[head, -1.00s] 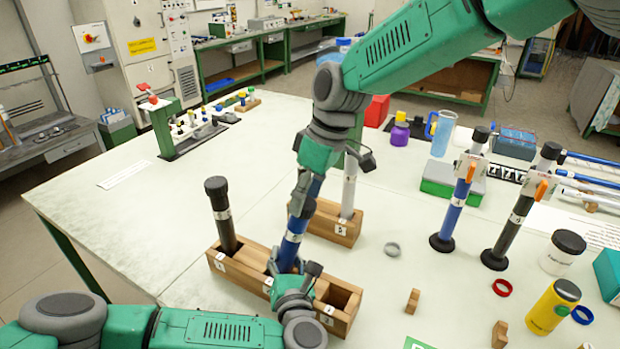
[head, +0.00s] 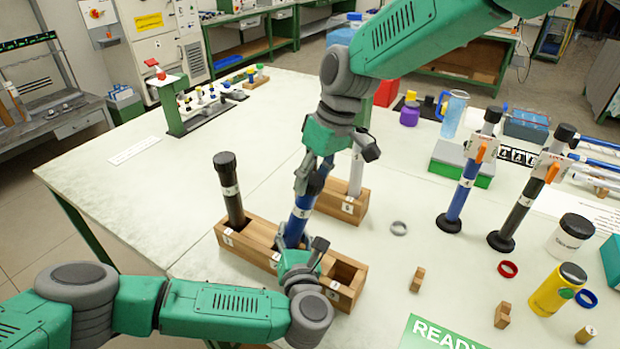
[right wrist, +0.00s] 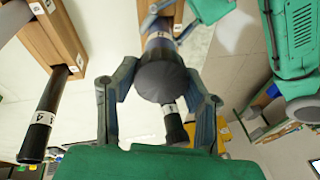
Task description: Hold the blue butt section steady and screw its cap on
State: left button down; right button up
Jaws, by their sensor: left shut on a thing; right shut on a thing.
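The blue butt section (head: 300,222) stands upright in the long wooden block (head: 258,238). My left gripper (head: 293,246) is shut on its lower part, just above the block. A black cap (head: 316,184) is at the top of the section, in line with it. My right gripper (head: 312,178) comes from above and is shut on the cap. In the right wrist view the ribbed cap (right wrist: 162,78) sits between the two fingers, with the blue section (right wrist: 158,42) beyond it. Whether the thread is seated cannot be told.
A black capped section (head: 229,190) stands in the same block, to the left. A white section (head: 356,175) stands in a smaller block (head: 342,206) behind. A grey ring (head: 399,228) lies to the right. Blue and black rods on stands (head: 464,185) are farther right.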

pick_arm(q)
jog(key=shift+s+d+f, duration=0.15)
jog(key=shift+s+f, duration=0.1)
jog(key=shift+s, duration=0.05)
pick_arm(e)
jog(key=m, duration=0.2)
jog(key=shift+w+d+m, duration=0.1)
jog(key=shift+w+m, duration=0.05)
jog(key=shift+m, duration=0.15)
jog(key=o, duration=1.4)
jog(key=shift+c, duration=0.2)
jog(key=v, duration=1.1)
jog(key=shift+r, duration=0.4)
pick_arm(q)
jog(key=c, duration=1.1)
grip_release()
jog(key=shift+c, duration=0.2)
jog(key=shift+r, duration=0.2)
pick_arm(e)
jog(key=shift+d, duration=0.15)
